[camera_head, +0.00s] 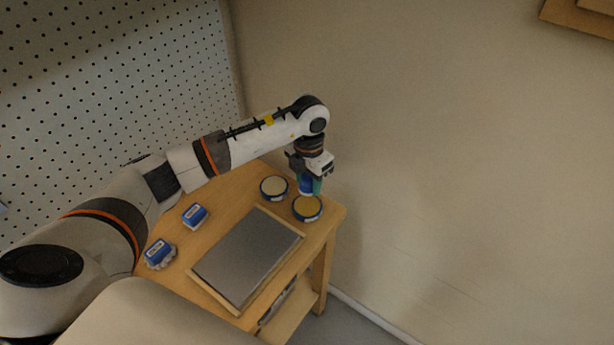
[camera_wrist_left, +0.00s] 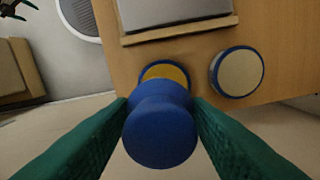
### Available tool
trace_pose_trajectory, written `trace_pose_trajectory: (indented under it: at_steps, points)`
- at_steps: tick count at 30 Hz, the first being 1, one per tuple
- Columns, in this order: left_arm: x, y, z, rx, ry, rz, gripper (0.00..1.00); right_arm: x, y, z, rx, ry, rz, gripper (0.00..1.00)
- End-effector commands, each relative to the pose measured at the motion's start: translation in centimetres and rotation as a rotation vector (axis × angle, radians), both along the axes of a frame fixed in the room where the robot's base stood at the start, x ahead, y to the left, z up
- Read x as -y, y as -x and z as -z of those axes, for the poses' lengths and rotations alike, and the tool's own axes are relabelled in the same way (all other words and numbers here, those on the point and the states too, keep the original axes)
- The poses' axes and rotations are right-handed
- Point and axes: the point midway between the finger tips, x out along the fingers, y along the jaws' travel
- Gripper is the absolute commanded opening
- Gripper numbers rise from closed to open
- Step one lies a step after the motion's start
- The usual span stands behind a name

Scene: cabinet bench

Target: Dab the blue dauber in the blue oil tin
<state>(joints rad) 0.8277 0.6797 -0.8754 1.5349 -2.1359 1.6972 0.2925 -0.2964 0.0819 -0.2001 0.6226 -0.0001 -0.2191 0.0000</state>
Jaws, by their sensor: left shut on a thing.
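My left gripper (camera_head: 309,180) is shut on the blue dauber (camera_wrist_left: 160,130), which is held between its two green fingers in the left wrist view. In the head view the dauber (camera_head: 306,185) hangs down just above a blue-rimmed tin with yellow content (camera_head: 308,209). In the wrist view the dauber hides part of this tin (camera_wrist_left: 166,70), and I cannot tell whether they touch. A second blue-rimmed tin with pale cream content (camera_head: 273,188) stands beside it and also shows in the wrist view (camera_wrist_left: 237,73). My right gripper (camera_wrist_left: 22,9) shows small at the wrist view's top left corner, fingers apart.
A grey plate in a wooden frame (camera_head: 247,257) lies on the wooden bench (camera_head: 233,199). Two blue-topped blocks, one plain (camera_head: 195,216) and one with a scalloped base (camera_head: 160,253), stand left of it. A pegboard (camera_head: 105,80) and a plain wall (camera_head: 440,170) rise behind.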

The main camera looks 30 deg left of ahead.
Motion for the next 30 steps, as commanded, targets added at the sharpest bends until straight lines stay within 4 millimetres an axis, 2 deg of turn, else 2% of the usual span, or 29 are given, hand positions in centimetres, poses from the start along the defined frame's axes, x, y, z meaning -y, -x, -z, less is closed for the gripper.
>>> trace_pose_trajectory:
  at_steps: [3,7,14,24,30]
  points:
    - [-0.4,-0.2,0.4,-0.001,0.001,-0.107,0.26,0.0,0.1,-0.2,-0.002,0.000,0.000,0.74]
    - [-0.6,-0.3,0.7,-0.001,0.001,-0.155,0.26,0.0,0.2,0.0,-0.004,0.001,0.000,0.74]
    - [-0.6,-0.3,2.1,-0.001,0.000,-0.158,0.26,0.0,0.4,0.9,-0.007,0.001,0.000,0.74]
    - [-0.5,-0.3,5.7,0.000,0.001,-0.155,0.26,0.0,0.5,3.2,-0.008,0.000,0.001,0.74]
    - [-0.5,-0.4,6.6,0.001,0.001,-0.155,0.26,-0.2,0.5,3.7,-0.009,-0.002,0.001,0.74]
